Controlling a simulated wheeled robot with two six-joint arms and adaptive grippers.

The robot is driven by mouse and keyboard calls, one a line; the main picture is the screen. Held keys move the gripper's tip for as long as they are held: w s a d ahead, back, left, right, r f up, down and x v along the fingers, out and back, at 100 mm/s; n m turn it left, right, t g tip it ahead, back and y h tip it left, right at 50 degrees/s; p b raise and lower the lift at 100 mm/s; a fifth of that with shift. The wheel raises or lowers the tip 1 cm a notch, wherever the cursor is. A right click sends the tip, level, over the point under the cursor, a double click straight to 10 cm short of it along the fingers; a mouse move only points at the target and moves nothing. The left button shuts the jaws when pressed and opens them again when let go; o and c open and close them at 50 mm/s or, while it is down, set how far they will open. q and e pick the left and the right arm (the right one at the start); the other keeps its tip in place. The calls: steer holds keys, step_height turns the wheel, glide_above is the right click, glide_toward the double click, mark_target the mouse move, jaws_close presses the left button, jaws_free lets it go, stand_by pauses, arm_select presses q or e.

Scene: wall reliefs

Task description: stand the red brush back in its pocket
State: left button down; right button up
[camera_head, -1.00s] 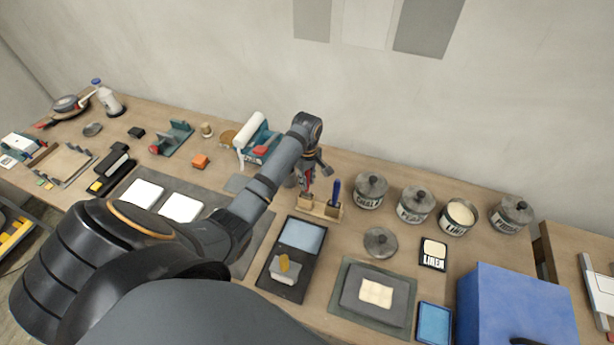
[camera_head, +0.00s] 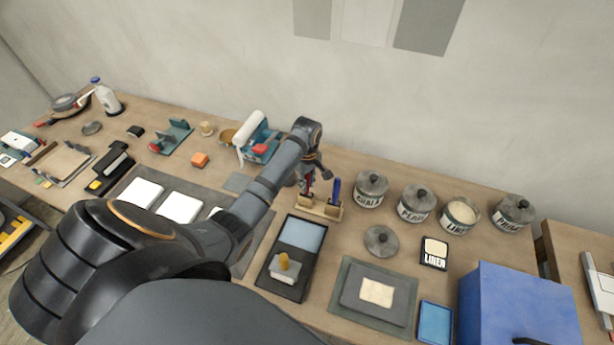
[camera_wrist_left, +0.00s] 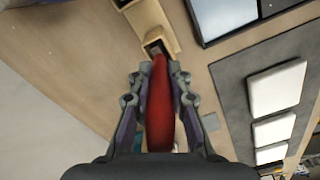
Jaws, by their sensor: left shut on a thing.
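My left gripper (camera_head: 312,179) is shut on the red brush (camera_head: 309,186) and holds it close to upright over the wooden holder (camera_head: 331,213). In the left wrist view, the red brush (camera_wrist_left: 160,108) lies between the two fingers (camera_wrist_left: 154,80). Its far end is at the square pocket opening (camera_wrist_left: 154,46) of the holder. I cannot tell how deep it sits in the pocket. A blue brush (camera_head: 336,189) stands in the pocket to the right. My right gripper is not in view.
Lidded tins (camera_head: 371,187) stand right of the holder. A loose lid (camera_head: 380,241) and a black tray (camera_head: 306,262) lie in front. A roller on a teal stand (camera_head: 254,137) is at the left. A blue box (camera_head: 513,308) stands at the front right.

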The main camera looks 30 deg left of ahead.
arm_select(q)
steer(key=shift+f, duration=0.2)
steer(key=c, duration=1.2)
jaws_free()
steer(key=shift+o, duration=0.4)
steer(key=o, duration=0.4)
steer(key=shift+r+p, duration=1)
steer(key=shift+r, duration=3)
